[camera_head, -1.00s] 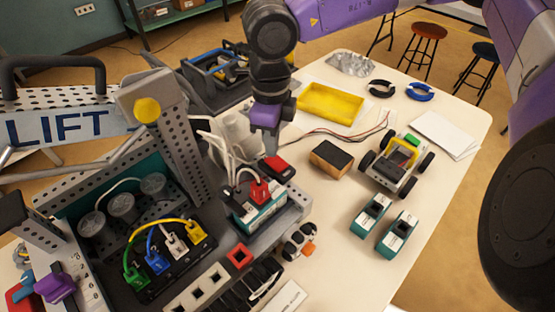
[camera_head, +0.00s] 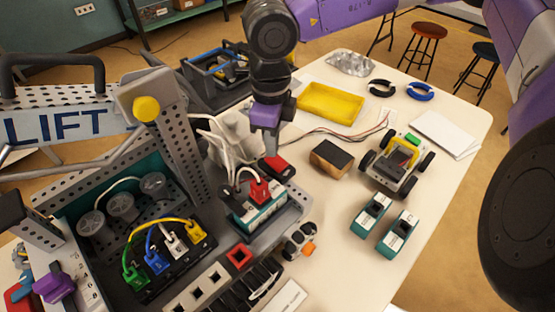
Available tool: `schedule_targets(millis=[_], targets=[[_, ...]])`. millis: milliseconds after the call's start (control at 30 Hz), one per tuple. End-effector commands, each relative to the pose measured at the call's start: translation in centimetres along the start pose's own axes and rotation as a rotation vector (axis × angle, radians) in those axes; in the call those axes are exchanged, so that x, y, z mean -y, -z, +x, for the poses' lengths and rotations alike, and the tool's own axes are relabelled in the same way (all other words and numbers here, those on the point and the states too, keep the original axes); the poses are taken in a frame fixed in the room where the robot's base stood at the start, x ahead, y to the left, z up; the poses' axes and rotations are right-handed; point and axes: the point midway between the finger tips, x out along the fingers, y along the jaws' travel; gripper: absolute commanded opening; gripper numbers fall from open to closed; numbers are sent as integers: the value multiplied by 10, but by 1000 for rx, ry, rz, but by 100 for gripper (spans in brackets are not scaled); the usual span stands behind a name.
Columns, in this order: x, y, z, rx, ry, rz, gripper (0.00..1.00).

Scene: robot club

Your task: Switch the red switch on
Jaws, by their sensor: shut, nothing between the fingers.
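A red switch (camera_head: 277,163) sits at the back corner of the grey perforated metal machine, just behind a teal and white box (camera_head: 262,213) with a red plug (camera_head: 259,190) in it. My gripper (camera_head: 271,150) points down right at the switch, its fingers together and empty. The fingertips overlap the switch's left part in this view. I cannot tell whether they touch it. The gripper hides part of the switch, and I cannot make out which way it is set.
White cables (camera_head: 213,140) loop close to my gripper's left. A perforated upright with a yellow knob (camera_head: 146,109) stands further left. On the table to the right are a black-topped block (camera_head: 332,157), a wheeled toy car (camera_head: 396,165) and a yellow tray (camera_head: 330,103).

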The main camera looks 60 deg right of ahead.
Motion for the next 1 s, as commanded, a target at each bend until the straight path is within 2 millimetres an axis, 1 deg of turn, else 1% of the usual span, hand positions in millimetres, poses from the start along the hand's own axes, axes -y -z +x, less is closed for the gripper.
schedule_targets(millis=[1000], targets=[[0, 0, 13, 0, 0, 0, 0]])
